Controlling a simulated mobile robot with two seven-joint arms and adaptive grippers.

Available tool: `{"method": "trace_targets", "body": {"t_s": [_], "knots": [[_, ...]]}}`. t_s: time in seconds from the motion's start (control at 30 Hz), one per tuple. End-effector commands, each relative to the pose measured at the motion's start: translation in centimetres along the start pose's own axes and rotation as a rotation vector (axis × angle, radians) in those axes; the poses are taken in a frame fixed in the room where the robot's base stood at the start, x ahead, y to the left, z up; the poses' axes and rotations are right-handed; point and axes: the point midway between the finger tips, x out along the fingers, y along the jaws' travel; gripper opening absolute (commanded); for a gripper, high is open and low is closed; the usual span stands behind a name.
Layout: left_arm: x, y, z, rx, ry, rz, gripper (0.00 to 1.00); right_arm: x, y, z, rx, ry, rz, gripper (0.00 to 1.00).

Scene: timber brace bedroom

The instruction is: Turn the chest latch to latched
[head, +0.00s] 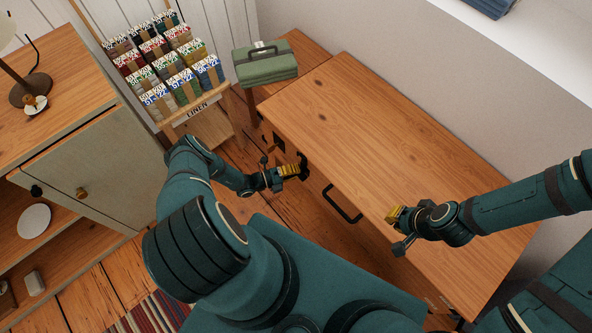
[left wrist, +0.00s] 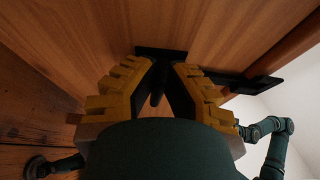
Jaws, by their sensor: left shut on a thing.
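The wooden chest (head: 400,130) fills the right half of the head view, with a black handle (head: 342,204) on its front. The black chest latch (head: 304,165) is on the same front, left of the handle, partly covered by my left gripper (head: 297,170). In the left wrist view, the latch's dark lever (left wrist: 158,84) lies between the yellow fingers of my left gripper (left wrist: 158,76), which are shut on it. The lever's exact angle is hard to read. My right gripper (head: 392,215) is over the chest top near its front edge; its finger gap is unclear.
A rack of coloured yarn (head: 165,65) stands at the back left. A wooden cabinet (head: 90,165) with a lamp (head: 28,88) is at the left. The chest top is clear.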

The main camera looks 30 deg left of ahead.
Motion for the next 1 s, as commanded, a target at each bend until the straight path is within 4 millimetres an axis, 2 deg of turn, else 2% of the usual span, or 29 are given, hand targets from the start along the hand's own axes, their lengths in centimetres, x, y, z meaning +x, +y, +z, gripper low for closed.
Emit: {"method": "trace_targets", "body": {"t_s": [0.63, 0.7, 0.73, 1.0], "knots": [[0.18, -0.01, 0.09, -0.053, -0.003, -0.024, 0.00, 0.00, 0.01, 0.00, 0.000, 0.000, 0.000, 0.00], [0.18, -0.01, 0.09, -0.052, -0.003, -0.024, 0.28, 0.00, 0.01, 0.00, 0.000, 0.000, 0.000, 0.00], [0.17, -0.01, 0.08, -0.052, -0.003, -0.024, 0.39, 0.00, 0.01, 0.00, 0.000, 0.000, 0.000, 0.00], [0.06, 0.05, 0.05, -0.052, -0.002, -0.022, 0.40, 0.00, 0.00, 0.00, 0.000, 0.000, 0.000, 0.00]]}}
